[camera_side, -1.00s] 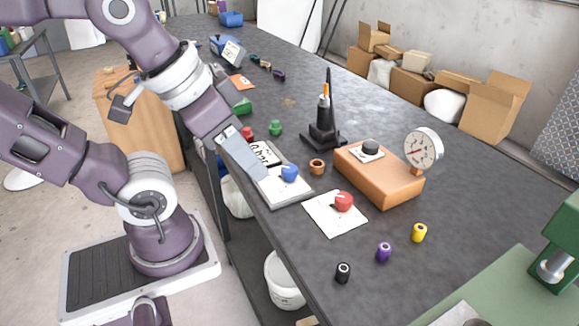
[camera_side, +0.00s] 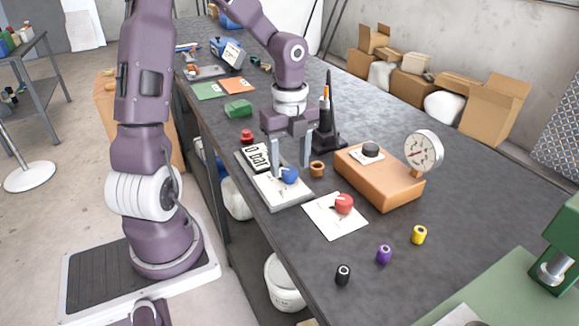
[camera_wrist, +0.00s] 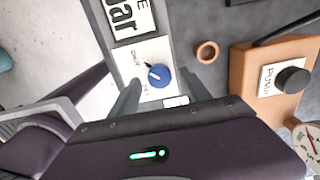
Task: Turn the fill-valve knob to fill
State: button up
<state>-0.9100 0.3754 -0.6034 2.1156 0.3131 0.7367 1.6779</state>
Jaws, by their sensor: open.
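A blue knob (camera_side: 289,174) with a white pointer mark sits on a grey-and-white panel (camera_side: 290,198) beside a "0 bar" display (camera_side: 257,158). In the wrist view the blue knob (camera_wrist: 160,76) has small lettering around it, too small to read surely, and its mark points to the upper left. A red knob (camera_side: 343,202) sits on a separate white plate (camera_side: 335,222). My gripper (camera_side: 291,170) points down, open, with one finger on each side of the blue knob. A gap shows between fingers and knob; I cannot tell whether the fingertips reach down to its level.
An orange box (camera_side: 378,178) with a dark pump knob (camera_side: 370,148) and a round gauge (camera_side: 423,150) stands to the right. A small copper-coloured ring (camera_side: 317,168) and a black stand (camera_side: 324,130) are close to the right finger.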

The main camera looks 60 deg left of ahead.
jog(key=shift+f, duration=0.95)
jog(key=shift+c, duration=0.3)
grip_shut()
